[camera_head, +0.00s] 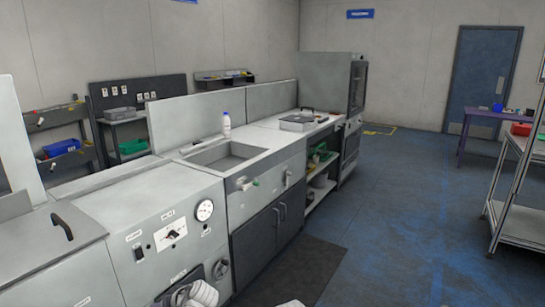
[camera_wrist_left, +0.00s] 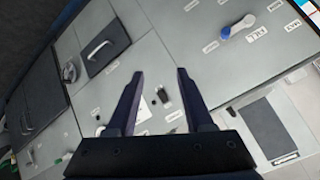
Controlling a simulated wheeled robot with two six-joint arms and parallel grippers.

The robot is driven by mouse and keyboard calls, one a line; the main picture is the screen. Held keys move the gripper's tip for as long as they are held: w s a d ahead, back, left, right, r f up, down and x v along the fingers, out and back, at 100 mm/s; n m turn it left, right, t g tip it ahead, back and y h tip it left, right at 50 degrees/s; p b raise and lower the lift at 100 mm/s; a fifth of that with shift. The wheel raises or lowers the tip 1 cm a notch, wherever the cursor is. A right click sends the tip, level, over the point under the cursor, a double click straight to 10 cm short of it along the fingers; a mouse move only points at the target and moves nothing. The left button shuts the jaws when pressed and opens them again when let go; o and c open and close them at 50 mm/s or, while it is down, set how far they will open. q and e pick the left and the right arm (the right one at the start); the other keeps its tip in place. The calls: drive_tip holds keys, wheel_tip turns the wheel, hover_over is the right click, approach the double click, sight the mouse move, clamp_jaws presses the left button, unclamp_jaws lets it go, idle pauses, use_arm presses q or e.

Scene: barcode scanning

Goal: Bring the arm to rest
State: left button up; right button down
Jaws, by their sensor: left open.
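In the left wrist view, my left gripper (camera_wrist_left: 160,72) shows as two dark, separated fingers. It is open, with nothing held between the fingers. Beyond it lies a grey, tilted-looking surface with several white labels. A small dark object (camera_wrist_left: 162,95) shows between the fingers, apart from them as far as I can tell. In the head view, white parts at the bottom edge look like my own arm, but no gripper fingers can be made out there. My right gripper is in neither view.
A white counter (camera_head: 95,200) with a sink (camera_head: 225,155) runs along the left. A white bottle (camera_head: 226,124) stands behind the sink. A tray (camera_head: 297,123) sits farther along. A metal rack (camera_head: 515,212) stands at right. The blue floor (camera_head: 410,210) between is clear.

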use_arm(q)
drive_tip(key=s+d+f+m+g+h, duration=0.35)
drive_tip(key=s+d, duration=0.35)
drive_tip(key=d, duration=0.5)
drive_tip(key=s+d+f+m+g+h, duration=0.2)
drive_tip(key=s+d+f+m+h, duration=0.25)
drive_tip(key=d, duration=0.65)
wheel_tip(320, 180, up, 16)
drive_tip(key=s+d+m+p, duration=0.1)
drive_tip(key=s+p, duration=0.2)
drive_tip(key=p, duration=1.3)
drive_tip(key=shift+d+r+y, duration=0.15)
drive_tip(key=shift+d+y, duration=0.05)
drive_tip(key=shift+y, duration=0.2)
